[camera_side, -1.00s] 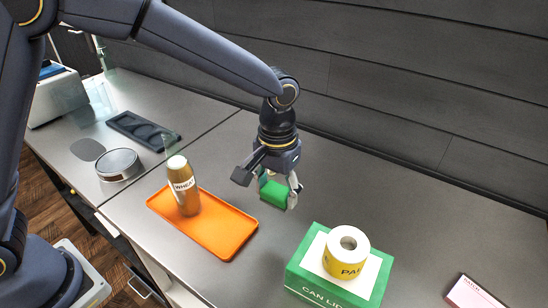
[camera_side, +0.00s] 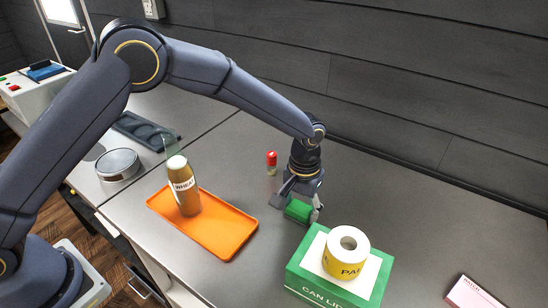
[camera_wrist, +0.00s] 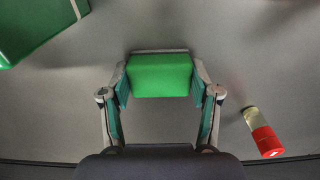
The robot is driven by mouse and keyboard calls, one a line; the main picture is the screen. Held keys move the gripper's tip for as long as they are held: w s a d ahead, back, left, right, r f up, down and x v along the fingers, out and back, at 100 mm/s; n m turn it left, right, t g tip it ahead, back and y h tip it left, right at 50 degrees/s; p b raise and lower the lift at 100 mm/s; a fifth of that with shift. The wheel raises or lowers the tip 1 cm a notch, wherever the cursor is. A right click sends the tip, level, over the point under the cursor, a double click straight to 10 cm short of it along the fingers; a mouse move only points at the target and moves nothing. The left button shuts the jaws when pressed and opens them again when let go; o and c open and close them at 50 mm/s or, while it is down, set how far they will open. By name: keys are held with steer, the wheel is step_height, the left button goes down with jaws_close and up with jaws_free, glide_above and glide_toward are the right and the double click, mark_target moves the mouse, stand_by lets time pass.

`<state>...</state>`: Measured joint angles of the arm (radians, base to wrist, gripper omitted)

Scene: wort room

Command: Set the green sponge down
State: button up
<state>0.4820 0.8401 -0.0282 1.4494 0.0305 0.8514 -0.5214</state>
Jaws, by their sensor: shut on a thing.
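The green sponge (camera_side: 299,210) is a small block between the fingers of my gripper (camera_side: 302,208), low over the grey counter or on it; I cannot tell whether it touches. In the wrist view the sponge (camera_wrist: 160,76) sits squarely between the two fingertips of my gripper (camera_wrist: 160,82), which are shut on its left and right sides. The sponge's underside is hidden.
A green can-lid box (camera_side: 318,273) with a yellow-labelled roll (camera_side: 345,255) on it stands close in front. An orange tray (camera_side: 225,235) with a wheat bottle (camera_side: 184,188) is left. The counter at right is mostly clear.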

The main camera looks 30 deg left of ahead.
steer(key=shift+f, duration=0.1)
steer(key=o, duration=1)
steer(key=shift+c, duration=0.2)
